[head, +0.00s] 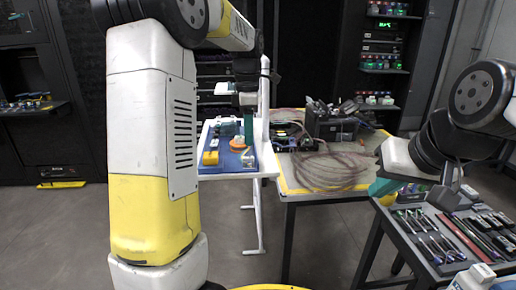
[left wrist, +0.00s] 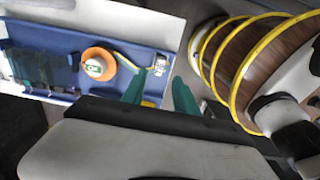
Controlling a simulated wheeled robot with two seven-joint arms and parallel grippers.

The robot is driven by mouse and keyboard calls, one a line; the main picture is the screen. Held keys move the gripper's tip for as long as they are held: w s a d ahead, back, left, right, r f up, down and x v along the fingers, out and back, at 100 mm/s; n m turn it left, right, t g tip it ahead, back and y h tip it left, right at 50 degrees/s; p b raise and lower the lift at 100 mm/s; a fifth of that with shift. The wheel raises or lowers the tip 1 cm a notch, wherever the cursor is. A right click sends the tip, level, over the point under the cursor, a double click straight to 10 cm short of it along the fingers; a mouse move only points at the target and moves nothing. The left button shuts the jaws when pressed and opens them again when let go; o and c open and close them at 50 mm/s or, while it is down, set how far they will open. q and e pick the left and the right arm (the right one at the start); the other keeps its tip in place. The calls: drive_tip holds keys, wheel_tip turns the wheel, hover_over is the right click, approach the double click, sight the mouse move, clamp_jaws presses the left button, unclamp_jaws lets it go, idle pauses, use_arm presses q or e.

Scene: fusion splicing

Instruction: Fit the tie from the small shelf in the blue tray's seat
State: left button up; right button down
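The blue tray (head: 240,167) lies on a white stand beyond my left arm, with a yellow block (head: 210,158) and an orange ring part (head: 238,143) in it. In the left wrist view the tray (left wrist: 60,100) also holds the orange ring (left wrist: 98,64) with a white centre. My left gripper (head: 248,127) is over the tray; in the left wrist view its green fingers (left wrist: 160,85) are apart with nothing clearly held. A small pale metallic fitting (left wrist: 159,66) shows just beyond them. I cannot pick out the tie, small shelf or seat for certain. My right gripper (head: 380,189) is at the right, its opening unclear.
A table (head: 290,178) with tangled reddish cable (head: 332,170) and a dark case (head: 332,122) stands right of the tray. A tool table (head: 440,250) is at front right. A white upright pole (head: 264,95) rises beside the tray. Yellow hoops (left wrist: 235,60) show in the left wrist view.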

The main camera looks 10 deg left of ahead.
use_arm(q)
drive_tip(key=s+r+m+t+h, duration=0.1)
drive_tip(key=s+r+m+t, duration=0.1)
drive_tip(key=s+r+m, duration=0.45)
drive_tip(key=s+d+f+m+t, duration=0.1)
drive_tip(key=s+f+m+t, duration=0.1)
drive_tip(key=s+m, duration=0.5)
drive_tip(key=s+d+f+m+t+h, duration=0.1)
drive_tip(key=s+f+m+t, duration=0.1)
drive_tip(key=s+m, duration=0.6)
drive_tip(key=s, duration=0.2)
drive_tip(key=shift+s+f, duration=0.3)
drive_tip(key=shift+s, duration=0.1)
drive_tip(key=shift+d, duration=0.1)
